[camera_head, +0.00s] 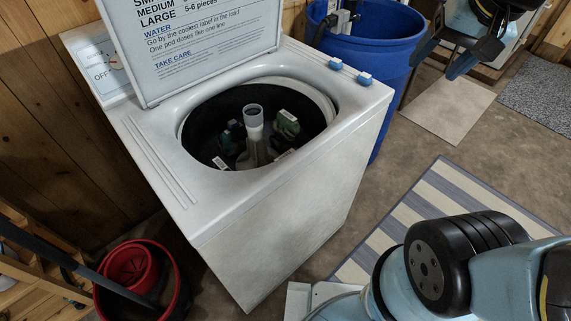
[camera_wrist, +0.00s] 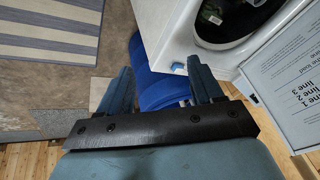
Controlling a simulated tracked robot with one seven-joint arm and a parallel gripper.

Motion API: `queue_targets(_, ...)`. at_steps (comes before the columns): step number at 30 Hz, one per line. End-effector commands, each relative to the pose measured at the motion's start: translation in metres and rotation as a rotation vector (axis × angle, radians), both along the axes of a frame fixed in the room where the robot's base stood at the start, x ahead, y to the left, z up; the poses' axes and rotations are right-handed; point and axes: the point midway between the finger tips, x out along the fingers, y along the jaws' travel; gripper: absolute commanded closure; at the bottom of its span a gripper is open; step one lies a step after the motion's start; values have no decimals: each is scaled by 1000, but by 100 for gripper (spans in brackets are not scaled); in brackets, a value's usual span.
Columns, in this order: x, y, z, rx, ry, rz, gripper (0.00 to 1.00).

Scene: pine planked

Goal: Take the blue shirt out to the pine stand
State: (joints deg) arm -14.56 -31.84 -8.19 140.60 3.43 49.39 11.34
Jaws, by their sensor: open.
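A white top-loading washer (camera_head: 285,215) stands in the middle of the head view with its lid up. Several dark garments lie in its drum around the pale central post: a dark bluish one (camera_head: 232,137) left of the post and a green one (camera_head: 286,127) right of it. I cannot tell for sure which is the blue shirt. The wrist view shows part of the drum opening (camera_wrist: 232,18). My gripper (camera_head: 438,66) is open and empty, off to the upper right of the washer; its fingers also show in the wrist view (camera_wrist: 162,76). The pine stand is not clearly identifiable.
A blue barrel (camera_head: 385,60) stands behind the washer's right side, close to my gripper. The raised lid (camera_head: 200,45) borders the drum at the back left. A red bucket (camera_head: 170,300) and wooden slats (camera_head: 30,285) are at lower left. A striped rug (camera_head: 440,195) lies on the right.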

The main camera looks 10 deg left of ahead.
Motion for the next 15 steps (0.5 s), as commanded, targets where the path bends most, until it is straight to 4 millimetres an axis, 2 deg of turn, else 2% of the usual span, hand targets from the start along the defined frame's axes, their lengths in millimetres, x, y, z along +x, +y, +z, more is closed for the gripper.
queue_targets(6,32,42,-28,90,137,-60,34)
queue_targets(15,61,108,-76,124,309,-185,34)
